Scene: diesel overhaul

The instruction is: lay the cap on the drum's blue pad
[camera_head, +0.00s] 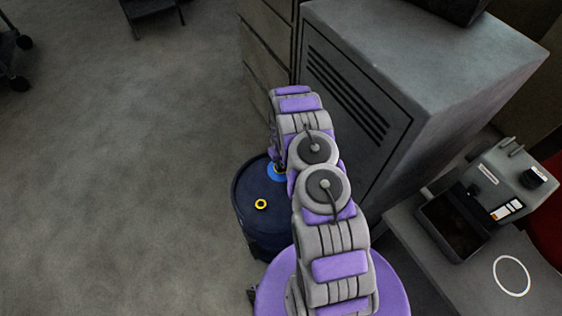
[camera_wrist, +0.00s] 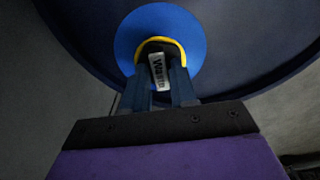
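The blue drum (camera_head: 247,226) stands in front of the grey cabinet, left of my arm. Its round blue pad (camera_head: 274,171) lies on the far part of the lid, partly hidden by my arm; it also fills the upper middle of the wrist view (camera_wrist: 126,42). The cap, with a yellow rim (camera_wrist: 178,44) and a white lettered label between the fingers, is over the pad's middle in the wrist view. My gripper (camera_wrist: 160,76) is shut on the cap from both sides. I cannot tell whether the cap touches the pad.
A yellow ring (camera_head: 261,204) sits on the drum lid, nearer than the pad. The grey cabinet (camera_head: 400,90) stands close right of my arm. A grey bench with a machine (camera_head: 500,182) and a white ring (camera_head: 512,276) is at right.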

